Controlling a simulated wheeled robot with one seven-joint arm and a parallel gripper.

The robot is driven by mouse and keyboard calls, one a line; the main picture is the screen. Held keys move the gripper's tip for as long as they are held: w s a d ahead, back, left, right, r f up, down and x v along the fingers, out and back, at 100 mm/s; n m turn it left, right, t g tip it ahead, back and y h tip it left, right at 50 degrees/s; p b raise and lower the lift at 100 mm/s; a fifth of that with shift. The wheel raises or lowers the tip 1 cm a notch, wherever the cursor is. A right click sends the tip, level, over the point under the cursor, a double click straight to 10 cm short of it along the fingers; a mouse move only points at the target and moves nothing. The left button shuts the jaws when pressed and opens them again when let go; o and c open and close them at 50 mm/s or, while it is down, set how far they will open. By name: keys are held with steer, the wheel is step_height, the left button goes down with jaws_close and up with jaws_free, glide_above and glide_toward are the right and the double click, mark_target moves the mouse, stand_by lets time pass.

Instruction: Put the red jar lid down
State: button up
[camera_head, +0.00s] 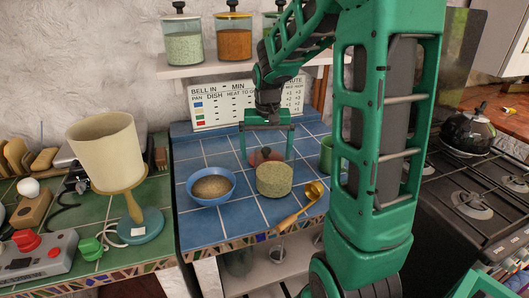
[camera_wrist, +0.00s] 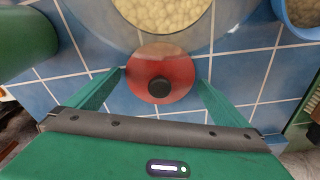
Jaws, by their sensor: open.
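The red jar lid (camera_head: 265,157) with its black knob is on the blue tiled counter, just behind the open glass jar (camera_head: 274,180) of pale grains. In the wrist view the lid (camera_wrist: 160,90) lies close to the jar (camera_wrist: 150,15), knob facing the camera. I cannot tell if it lies fully flat or touches the jar. My gripper (camera_head: 266,150) points down over the lid. Its fingers stand open on either side of the lid (camera_wrist: 162,76), with gaps showing on both sides. The jar hides part of the lid in the head view.
A blue bowl (camera_head: 211,186) of grains stands left of the jar. A brass ladle (camera_head: 300,205) lies at the front right. A green mug (camera_head: 327,155) stands to the right, partly behind my arm. Lidded jars (camera_head: 234,41) stand on the shelf above. Bare tiles lie left of the gripper.

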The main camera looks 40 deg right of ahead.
step_height(320, 180, up, 12)
steer(key=s, duration=0.1)
steer(key=shift+s+a, duration=0.15)
steer(key=shift+a, duration=0.2)
stand_by(0.5)
